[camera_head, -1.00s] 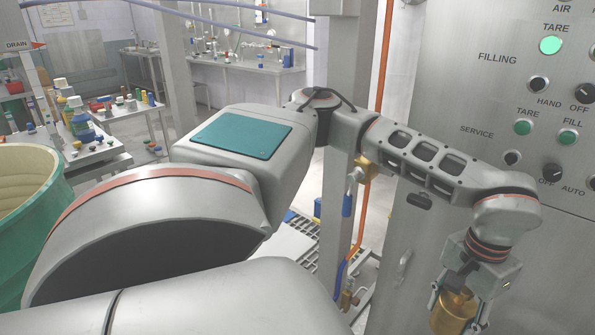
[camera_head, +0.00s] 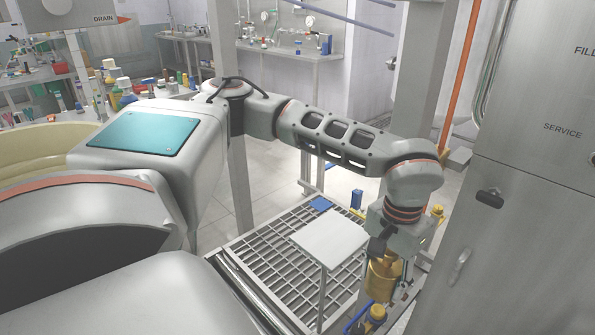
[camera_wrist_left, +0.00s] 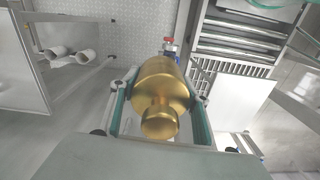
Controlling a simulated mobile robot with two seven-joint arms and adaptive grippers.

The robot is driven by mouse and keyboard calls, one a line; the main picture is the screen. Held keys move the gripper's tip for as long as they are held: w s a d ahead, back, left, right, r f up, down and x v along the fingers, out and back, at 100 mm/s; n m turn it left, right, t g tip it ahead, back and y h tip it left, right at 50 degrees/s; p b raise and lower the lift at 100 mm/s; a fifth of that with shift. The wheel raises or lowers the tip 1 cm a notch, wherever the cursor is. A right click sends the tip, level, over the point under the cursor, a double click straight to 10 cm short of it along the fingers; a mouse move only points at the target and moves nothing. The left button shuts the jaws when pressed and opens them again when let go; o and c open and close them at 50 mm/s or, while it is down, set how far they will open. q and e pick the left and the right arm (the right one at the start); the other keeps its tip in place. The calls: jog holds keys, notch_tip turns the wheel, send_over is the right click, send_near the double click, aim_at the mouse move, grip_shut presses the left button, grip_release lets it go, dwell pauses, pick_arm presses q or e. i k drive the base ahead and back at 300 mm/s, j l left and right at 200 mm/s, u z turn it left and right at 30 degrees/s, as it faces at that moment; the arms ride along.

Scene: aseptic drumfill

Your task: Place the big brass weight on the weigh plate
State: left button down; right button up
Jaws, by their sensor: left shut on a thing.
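The big brass weight (camera_head: 383,278) hangs in my left gripper (camera_head: 385,268), at the lower right of the head view. In the left wrist view the brass weight (camera_wrist_left: 160,88) sits between the two fingers, its narrow neck and knob towards the camera. A flat pale plate (camera_head: 330,238), which looks like the weigh plate, stands on a thin post just left of the weight. It also shows right of the weight in the left wrist view (camera_wrist_left: 240,100). The weight is apart from it. My right gripper is not in view.
A slatted metal platform (camera_head: 262,250) lies below and behind the plate. A steel cabinet (camera_head: 520,220) stands close on the right. A brass fitting (camera_head: 374,316) is just under the weight. A large drum (camera_head: 40,155) is at the left, benches with bottles behind.

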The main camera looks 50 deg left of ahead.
aim_at(332, 236)
jog(key=u, duration=0.75)
